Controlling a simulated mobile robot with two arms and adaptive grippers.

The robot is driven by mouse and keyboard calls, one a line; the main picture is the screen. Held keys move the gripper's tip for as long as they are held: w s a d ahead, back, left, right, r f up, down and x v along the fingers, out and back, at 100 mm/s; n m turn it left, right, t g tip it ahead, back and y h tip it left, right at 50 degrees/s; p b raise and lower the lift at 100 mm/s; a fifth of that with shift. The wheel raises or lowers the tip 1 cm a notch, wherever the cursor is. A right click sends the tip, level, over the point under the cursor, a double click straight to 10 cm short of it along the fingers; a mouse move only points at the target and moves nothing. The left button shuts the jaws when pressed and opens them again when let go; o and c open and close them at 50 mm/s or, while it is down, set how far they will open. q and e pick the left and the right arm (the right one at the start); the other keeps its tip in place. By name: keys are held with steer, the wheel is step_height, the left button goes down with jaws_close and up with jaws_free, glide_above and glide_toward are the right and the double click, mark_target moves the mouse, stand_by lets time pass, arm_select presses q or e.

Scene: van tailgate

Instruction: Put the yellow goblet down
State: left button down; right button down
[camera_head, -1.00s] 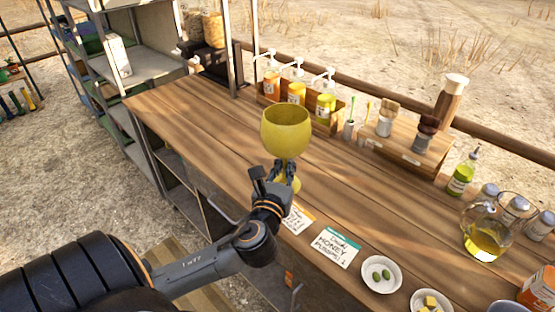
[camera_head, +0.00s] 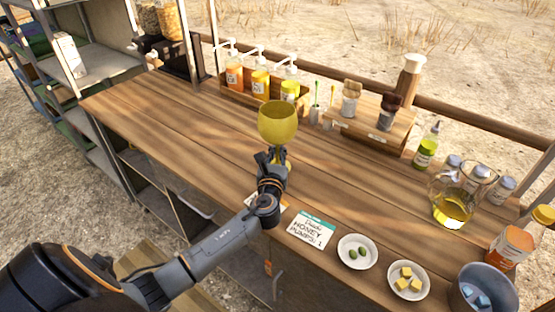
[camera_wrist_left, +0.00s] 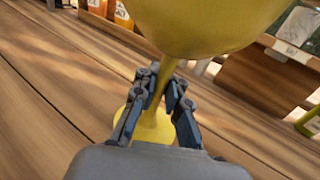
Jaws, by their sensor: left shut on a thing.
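The yellow goblet (camera_head: 278,122) is upright over the wooden counter (camera_head: 190,130). My left gripper (camera_head: 273,160) is shut around its stem, below the bowl. In the left wrist view the goblet's bowl (camera_wrist_left: 205,22) fills the top, and my left gripper's fingers (camera_wrist_left: 160,95) close on the thin stem. The round yellow foot shows below and behind the fingers, at or just above the wood; I cannot tell if it touches. My right gripper is not in view.
Pump bottles in a wooden rack (camera_head: 245,98) stand behind the goblet. A honey note card (camera_head: 311,231), a bowl of olives (camera_head: 357,252), a bowl of yellow cubes (camera_head: 408,281) and a glass oil jug (camera_head: 455,205) lie to the right. The counter left of the goblet is clear.

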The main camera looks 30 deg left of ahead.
mark_target(277, 161)
arm_select(q)
steer(key=shift+f, duration=1.4)
steer(key=shift+s+f, duration=0.1)
steer(key=shift+f, duration=0.1)
steer(key=c, duration=1.4)
jaws_free()
steer(key=shift+o, duration=0.2)
steer(key=shift+r, duration=0.1)
